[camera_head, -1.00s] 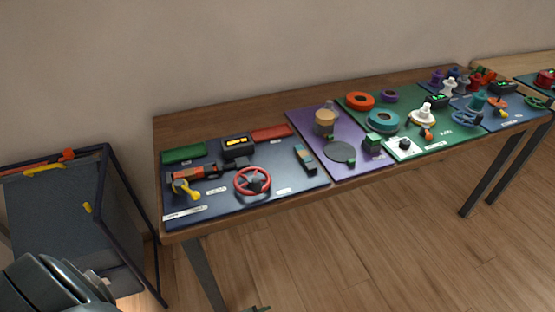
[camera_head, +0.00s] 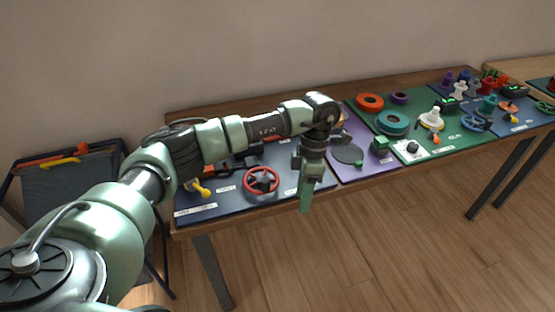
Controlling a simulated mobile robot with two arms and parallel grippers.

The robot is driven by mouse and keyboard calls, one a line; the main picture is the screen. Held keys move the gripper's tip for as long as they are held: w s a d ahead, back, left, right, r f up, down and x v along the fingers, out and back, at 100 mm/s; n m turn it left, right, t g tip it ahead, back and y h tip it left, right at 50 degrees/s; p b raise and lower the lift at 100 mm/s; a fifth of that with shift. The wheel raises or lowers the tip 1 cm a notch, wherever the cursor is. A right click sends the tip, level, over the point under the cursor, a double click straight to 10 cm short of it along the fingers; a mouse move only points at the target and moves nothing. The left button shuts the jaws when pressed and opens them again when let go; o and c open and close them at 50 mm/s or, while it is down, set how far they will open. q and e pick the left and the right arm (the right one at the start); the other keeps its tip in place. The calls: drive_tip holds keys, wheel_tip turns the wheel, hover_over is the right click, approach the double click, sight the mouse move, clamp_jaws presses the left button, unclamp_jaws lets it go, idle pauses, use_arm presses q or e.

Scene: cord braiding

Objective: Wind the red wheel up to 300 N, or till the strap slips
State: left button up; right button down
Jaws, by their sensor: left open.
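The red wheel (camera_head: 261,184) stands on the dark blue mat (camera_head: 229,206) at the table's left front, with a dark hub in its middle. My left arm reaches across from the lower left, above the mat. My left gripper (camera_head: 305,203) points down to the right of the wheel, apart from it, by the table's front edge; it is open and empty. A yellow-handled part (camera_head: 197,189) sits left of the wheel. My arm hides the display and most of the strap device behind the wheel. My right gripper is not in view.
A purple mat with a grey disc (camera_head: 348,154) lies right of my gripper. A green mat beyond holds an orange ring (camera_head: 369,102), a teal ring (camera_head: 392,123) and a white knob panel. A dark bin (camera_head: 65,195) stands left of the table.

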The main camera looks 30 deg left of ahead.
sight(267, 180)
use_arm(q)
drive_tip(key=a+r+y, duration=0.4)
drive_tip(key=a+r, duration=0.2)
drive_tip(key=a, duration=0.2)
drive_tip(key=shift+t, duration=0.4)
drive_tip(key=x, duration=0.7)
drive_tip(key=shift+w+a, duration=0.35)
drive_tip(key=shift+a, duration=0.05)
drive_tip(key=shift+c, duration=0.3)
clamp_jaws()
